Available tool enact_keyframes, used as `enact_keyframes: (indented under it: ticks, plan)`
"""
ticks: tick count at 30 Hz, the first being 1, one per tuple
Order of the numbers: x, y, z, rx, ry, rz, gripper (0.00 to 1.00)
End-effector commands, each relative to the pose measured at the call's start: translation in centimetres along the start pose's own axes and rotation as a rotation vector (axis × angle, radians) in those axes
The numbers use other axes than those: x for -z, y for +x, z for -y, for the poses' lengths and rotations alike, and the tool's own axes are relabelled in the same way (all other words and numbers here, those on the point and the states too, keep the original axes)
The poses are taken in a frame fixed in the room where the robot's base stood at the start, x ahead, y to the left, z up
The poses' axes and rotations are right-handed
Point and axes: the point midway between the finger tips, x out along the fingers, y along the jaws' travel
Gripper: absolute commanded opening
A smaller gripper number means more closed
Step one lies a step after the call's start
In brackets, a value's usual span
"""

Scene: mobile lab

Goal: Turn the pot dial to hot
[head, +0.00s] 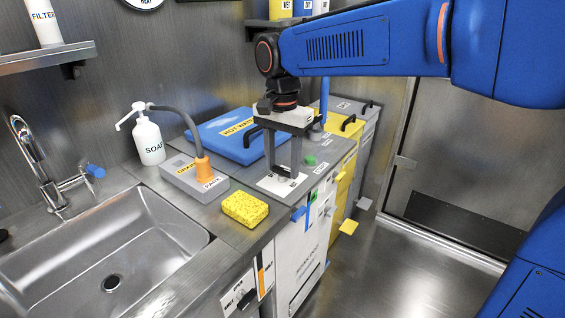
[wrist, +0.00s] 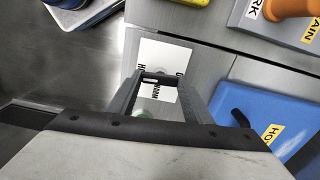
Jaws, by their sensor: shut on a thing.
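The pot dial's white label card (head: 268,186) lies flat on the grey counter top, near its front edge. My gripper (head: 283,172) points down over this card, with both fingers close to its surface. In the wrist view the gripper (wrist: 155,77) is shut on the dial, which is small, dark and mostly hidden between the fingertips. The card (wrist: 150,52) shows black words around the dial in the wrist view, partly covered by the fingers. I cannot read where the dial points.
A blue HOT WATER lid (head: 225,135) lies behind my gripper. A green button (head: 310,160) is to its right. A yellow sponge (head: 245,208), a grey box with an orange plug (head: 203,168), a soap bottle (head: 148,140) and a sink (head: 100,245) are to the left.

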Motion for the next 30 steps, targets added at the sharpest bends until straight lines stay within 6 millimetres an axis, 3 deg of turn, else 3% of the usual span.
enact_keyframes:
  ticks: [22,23,24,25,30]
  plan:
    - [0.1,-0.16,0.08,0.004,0.088,-0.003,0.23]
    - [0.1,-0.16,0.08,0.004,0.088,-0.003,0.5]
    - [0.1,-0.16,0.07,0.004,0.088,-0.003,0.6]
    - [0.09,-0.15,0.07,0.004,0.088,-0.003,0.64]
    - [0.05,-0.08,0.04,0.002,0.088,-0.001,0.64]
